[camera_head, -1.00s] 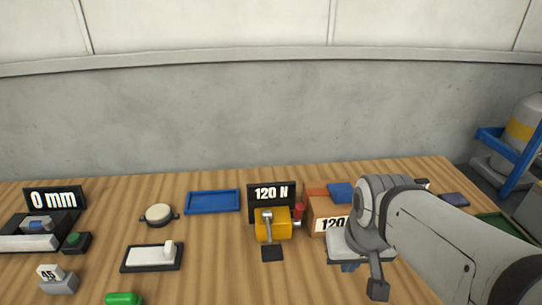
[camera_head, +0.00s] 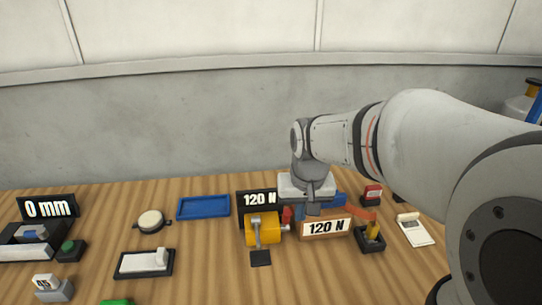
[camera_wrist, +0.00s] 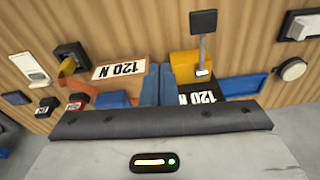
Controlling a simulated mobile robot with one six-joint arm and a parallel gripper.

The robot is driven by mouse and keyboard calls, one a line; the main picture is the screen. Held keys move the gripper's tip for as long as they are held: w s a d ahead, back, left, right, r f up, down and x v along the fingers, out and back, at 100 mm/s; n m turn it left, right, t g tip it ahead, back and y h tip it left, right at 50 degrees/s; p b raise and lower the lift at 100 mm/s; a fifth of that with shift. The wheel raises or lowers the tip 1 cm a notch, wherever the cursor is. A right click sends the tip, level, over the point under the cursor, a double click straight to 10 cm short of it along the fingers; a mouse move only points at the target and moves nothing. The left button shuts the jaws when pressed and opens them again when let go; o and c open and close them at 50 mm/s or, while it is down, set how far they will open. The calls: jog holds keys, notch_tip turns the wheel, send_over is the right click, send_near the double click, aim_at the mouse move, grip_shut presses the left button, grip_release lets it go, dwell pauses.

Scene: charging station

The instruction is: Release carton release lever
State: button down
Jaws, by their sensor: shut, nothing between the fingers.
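The carton (camera_head: 300,233), a brown box with a white "120 N" label, stands right of centre on the table; it also shows in the wrist view (camera_wrist: 128,84). An orange-red arm (camera_head: 362,213) beside it meets a black base with a yellow post (camera_head: 371,236); this looks like the release lever, and it shows left of the carton in the wrist view (camera_wrist: 66,78). My gripper (camera_wrist: 158,72) is shut and empty, its blue fingers together between the carton and the yellow block.
The yellow block (camera_head: 262,228) with a metal handle stands left of the carton, before a black "120 N" display (camera_head: 255,197). A blue tray (camera_head: 204,207) lies further left. A white device (camera_head: 415,230) and a red-topped block (camera_head: 372,194) stand right. Open table lies around the tray.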

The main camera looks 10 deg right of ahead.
jog(key=g+p, duration=0.1)
jog(key=p, duration=0.2)
send_over(286, 220)
jog(key=s+d, duration=0.1)
jog(key=s, duration=0.2)
jog(key=w+f+m+p, duration=0.1)
jog(key=w+f, duration=0.2)
jog(key=w, duration=0.3)
jog(key=shift+w+d+f+g, duration=0.3)
jog(key=shift+d+f, duration=0.1)
jog(key=shift+f, duration=0.1)
notch_tip(286, 220, down, 10)
jog(key=p, duration=0.2)
jog(key=shift+a+p, duration=0.3)
